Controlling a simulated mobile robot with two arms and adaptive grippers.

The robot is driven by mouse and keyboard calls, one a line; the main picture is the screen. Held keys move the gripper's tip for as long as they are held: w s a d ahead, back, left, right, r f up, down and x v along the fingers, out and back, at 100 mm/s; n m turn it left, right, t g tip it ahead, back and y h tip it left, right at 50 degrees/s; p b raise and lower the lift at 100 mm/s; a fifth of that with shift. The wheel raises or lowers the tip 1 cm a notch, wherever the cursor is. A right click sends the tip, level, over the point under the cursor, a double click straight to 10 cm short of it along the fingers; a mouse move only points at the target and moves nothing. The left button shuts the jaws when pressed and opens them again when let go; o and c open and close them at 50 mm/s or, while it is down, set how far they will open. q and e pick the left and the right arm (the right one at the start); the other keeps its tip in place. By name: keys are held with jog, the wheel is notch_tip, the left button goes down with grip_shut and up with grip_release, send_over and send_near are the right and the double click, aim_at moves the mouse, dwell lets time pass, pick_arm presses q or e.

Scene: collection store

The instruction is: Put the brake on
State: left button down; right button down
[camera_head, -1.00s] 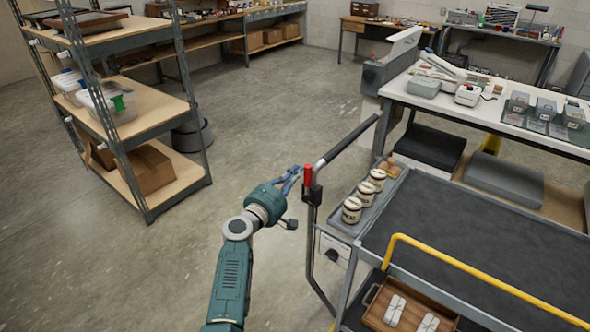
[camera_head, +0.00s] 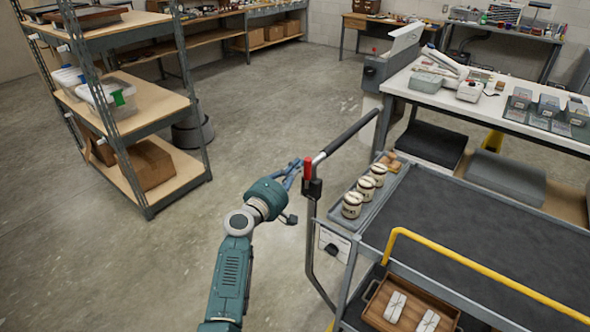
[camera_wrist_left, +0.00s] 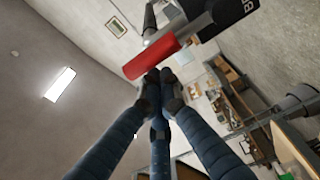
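The cart's brake lever has a red grip (camera_head: 307,171) that stands upright beside the black push handle (camera_head: 348,138) in the head view. In the left wrist view the red grip (camera_wrist_left: 151,57) lies just beyond my fingertips, with a black housing (camera_wrist_left: 232,8) lettered "BR" beside it. My left gripper (camera_head: 295,172) is just left of the lever. Its blue fingers (camera_wrist_left: 160,88) converge with their tips close together and nothing between them. I cannot tell whether the tips touch the grip. My right gripper is not in view.
Shelving (camera_head: 150,125) stands left, a white workbench (camera_head: 490,115) right.

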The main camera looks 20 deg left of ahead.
aim_at(310, 175)
pick_arm(q)
jog(key=d+m+b, duration=0.1)
jog(key=m+b, duration=0.1)
jog(key=s+d+m+b, duration=0.1)
jog(key=d+b, duration=0.1)
jog(key=d+m+b, duration=0.1)
jog(key=m+b, duration=0.1)
jog(key=b, duration=0.1)
jog(key=shift+s+d+f+m+t, duration=0.3)
jog(key=shift+f, duration=0.05)
jog(key=shift+s+d+f+m+h+b, duration=0.25)
jog(key=shift+d+m+b, duration=0.35)
jog(key=shift+m, duration=0.3)
jog(key=shift+s+d+f+m+h+b, duration=0.15)
jog(key=shift+d+m+h+b, duration=0.25)
jog(key=shift+m+b, duration=0.45)
jog(key=shift+s+d+f+m+h+b, duration=0.2)
jog(key=shift+d+m+b, duration=0.4)
jog(key=shift+m, duration=0.35)
